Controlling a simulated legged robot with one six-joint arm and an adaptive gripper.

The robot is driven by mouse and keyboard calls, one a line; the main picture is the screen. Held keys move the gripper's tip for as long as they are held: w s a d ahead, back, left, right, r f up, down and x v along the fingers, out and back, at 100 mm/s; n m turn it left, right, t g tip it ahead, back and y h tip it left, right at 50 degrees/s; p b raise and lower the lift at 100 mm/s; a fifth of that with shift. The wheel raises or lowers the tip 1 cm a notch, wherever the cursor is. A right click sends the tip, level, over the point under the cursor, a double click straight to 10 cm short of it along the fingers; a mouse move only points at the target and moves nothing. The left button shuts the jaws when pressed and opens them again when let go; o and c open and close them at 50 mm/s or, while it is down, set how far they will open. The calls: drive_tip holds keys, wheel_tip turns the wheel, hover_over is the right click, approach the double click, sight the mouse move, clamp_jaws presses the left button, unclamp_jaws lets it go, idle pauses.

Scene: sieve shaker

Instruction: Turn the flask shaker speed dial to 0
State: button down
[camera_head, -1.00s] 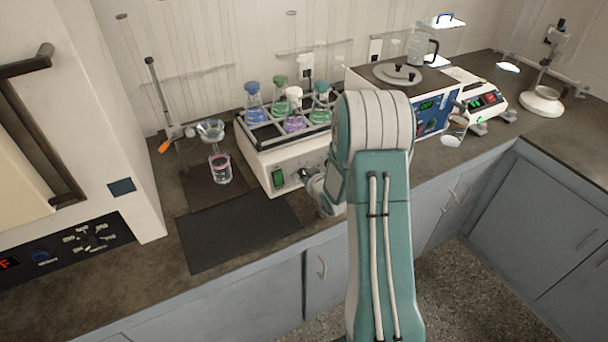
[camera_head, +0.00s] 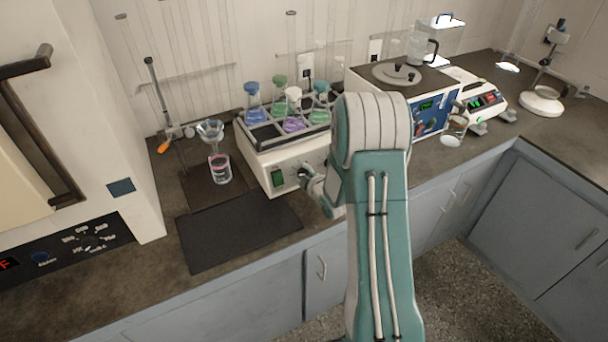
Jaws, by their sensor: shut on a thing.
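The flask shaker (camera_head: 258,166) is a white box on the bench, with a green lit switch (camera_head: 278,178) on its front. A rack on top holds several stoppered flasks with purple and green liquid. My gripper (camera_head: 305,174) is at the shaker's front panel, right of the green switch, and is shut on the speed dial. The dial is mostly hidden behind the fingers, and its pointer and scale cannot be read. My arm covers the right end of the shaker.
A dark mat (camera_head: 238,232) lies in front of the shaker. A beaker of pink liquid (camera_head: 220,170) stands left, under a funnel on a stand. A blue-fronted device (camera_head: 432,114) and a balance (camera_head: 484,102) stand to the right.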

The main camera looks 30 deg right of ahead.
drive_tip(key=shift+f+n, duration=0.15)
drive_tip(key=shift+n, duration=1.95)
drive_tip(key=shift+a, duration=0.1)
drive_tip(key=shift+c, duration=1.3)
unclamp_jaws()
drive_tip(key=v, duration=1.1)
drive_tip(key=shift+s, duration=0.4)
